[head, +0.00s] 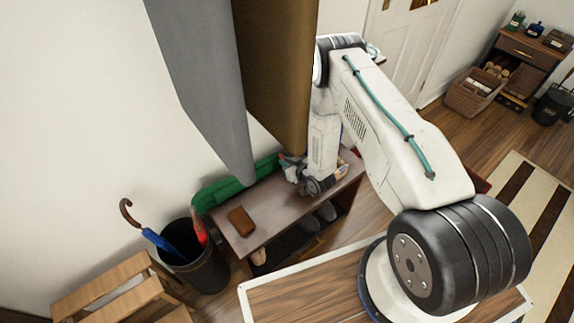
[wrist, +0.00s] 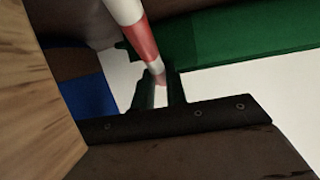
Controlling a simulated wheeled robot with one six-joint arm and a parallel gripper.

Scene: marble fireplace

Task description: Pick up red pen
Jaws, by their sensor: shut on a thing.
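In the wrist view, my gripper (wrist: 162,82) has its two dark fingers close together. The tip of a slim red-and-white striped stick (wrist: 143,40) sits between them, and its other end runs out of the top of the picture. It is likely the red pen, but I see no label or clip. In the head view, my gripper (head: 315,187) is low at the dark wooden bench (head: 270,205), near its right half. It is too small there to make out the stick. A small red thing (head: 356,153) shows at the bench's far right end, partly behind my arm.
A brown wallet (head: 241,221) lies on the bench's left part. A green cushion (head: 235,183) runs along its back. Grey and brown coats (head: 275,70) hang close above. A black bin (head: 200,262) with umbrellas stands left. Shoes (head: 305,225) sit under the bench.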

